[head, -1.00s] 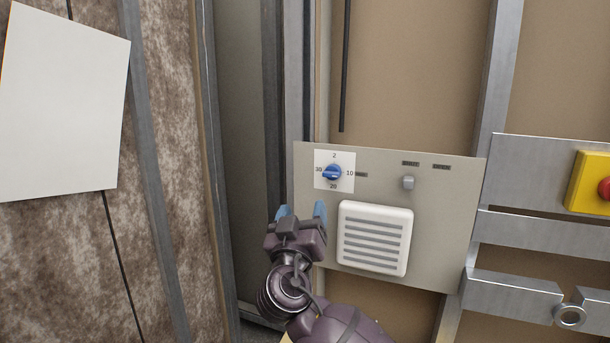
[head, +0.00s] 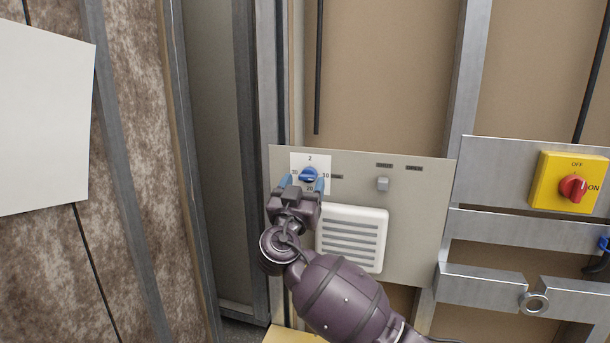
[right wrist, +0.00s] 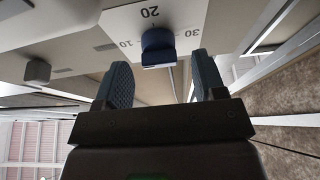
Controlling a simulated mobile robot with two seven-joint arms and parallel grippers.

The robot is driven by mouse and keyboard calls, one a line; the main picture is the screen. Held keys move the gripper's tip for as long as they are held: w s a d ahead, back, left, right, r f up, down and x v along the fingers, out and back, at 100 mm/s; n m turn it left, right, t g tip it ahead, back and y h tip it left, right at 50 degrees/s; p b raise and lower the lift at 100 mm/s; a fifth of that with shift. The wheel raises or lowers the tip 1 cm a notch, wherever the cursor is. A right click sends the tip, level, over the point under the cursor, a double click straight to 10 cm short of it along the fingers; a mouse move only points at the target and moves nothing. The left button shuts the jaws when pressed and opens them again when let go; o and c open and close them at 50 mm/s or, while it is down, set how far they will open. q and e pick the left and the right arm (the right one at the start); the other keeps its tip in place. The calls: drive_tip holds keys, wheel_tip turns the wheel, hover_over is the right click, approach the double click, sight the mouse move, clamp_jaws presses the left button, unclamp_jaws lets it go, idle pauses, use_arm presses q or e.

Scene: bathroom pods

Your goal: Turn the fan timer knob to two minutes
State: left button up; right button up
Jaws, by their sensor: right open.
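The fan timer knob (head: 309,174) is a blue dial on a white square plate on the beige panel, with 2 at the top, 10 at the right, 20 at the bottom and 30 at the left. My right gripper (head: 302,186) is open just in front of and slightly below the knob, partly covering the plate's lower part. In the right wrist view, which is upside down, the knob (right wrist: 157,47) lies beyond the two blue fingertips (right wrist: 160,75), between their lines and apart from them. Which number the knob points to is hard to tell. My left gripper is not in view.
The panel (head: 420,220) also carries a white louvred vent (head: 351,238) and a small grey switch (head: 382,184). A yellow box with a red rotary switch (head: 573,188) is at the right. Metal posts (head: 270,120) stand close left of the panel.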

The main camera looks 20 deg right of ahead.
drive_tip(key=shift+x, duration=0.8)
drive_tip(key=c, duration=0.9)
